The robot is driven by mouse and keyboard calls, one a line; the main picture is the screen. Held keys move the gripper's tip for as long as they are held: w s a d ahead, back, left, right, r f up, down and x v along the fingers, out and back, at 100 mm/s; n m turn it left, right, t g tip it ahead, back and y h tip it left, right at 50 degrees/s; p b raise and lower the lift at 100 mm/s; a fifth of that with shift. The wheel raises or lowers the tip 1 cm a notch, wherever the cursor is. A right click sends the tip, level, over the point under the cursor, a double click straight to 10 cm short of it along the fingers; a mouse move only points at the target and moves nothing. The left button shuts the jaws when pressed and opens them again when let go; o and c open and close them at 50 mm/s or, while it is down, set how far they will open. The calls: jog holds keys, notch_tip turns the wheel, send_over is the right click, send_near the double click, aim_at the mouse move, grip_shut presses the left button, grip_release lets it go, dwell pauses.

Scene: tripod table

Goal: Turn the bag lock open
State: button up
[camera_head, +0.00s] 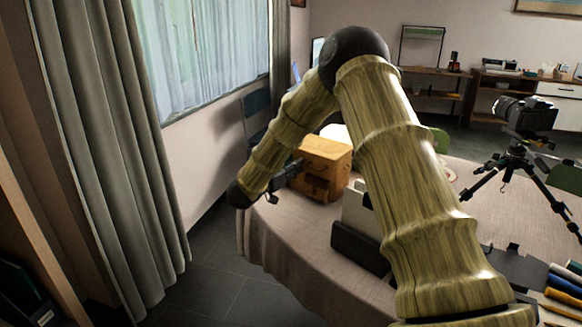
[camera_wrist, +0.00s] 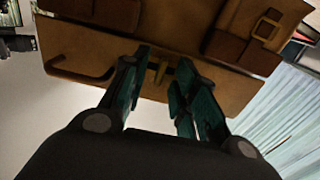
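The brown bag (camera_head: 326,160) stands on the table near its left edge in the head view. In the wrist view the bag (camera_wrist: 90,62) fills the upper part, tilted in the picture. Its small brass-coloured lock (camera_wrist: 157,73) shows between my fingers. My gripper (camera_wrist: 162,62) is open, with one dark green-padded finger on each side of the lock. I cannot tell whether the fingers touch it. In the head view my gripper (camera_head: 288,175) is at the bag's left side, small and dark. The lock is not discernible there.
The table (camera_head: 290,255) has a pale cloth. A dark stand with a light panel (camera_head: 358,212) is behind my arm, right of the bag. A camera on a tripod (camera_head: 525,115) stands at right. Markers (camera_head: 562,290) lie at the near right. A curtain (camera_head: 110,130) hangs at left.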

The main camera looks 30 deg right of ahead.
grip_shut()
jog(key=shift+r+n+p, duration=0.1)
jog(key=shift+n+p, duration=0.2)
jog(key=shift+p, duration=0.25)
jog(key=shift+w+a+f+n+p, duration=0.1)
jog(key=shift+f+n+p, duration=0.05)
jog(key=shift+n+p, duration=4.15)
jog(key=shift+w+a+f+n+p, duration=0.1)
jog(key=shift+n+p, duration=3.95)
jog(key=shift+n, duration=0.35)
jog(key=shift+s+d, duration=0.1)
grip_release()
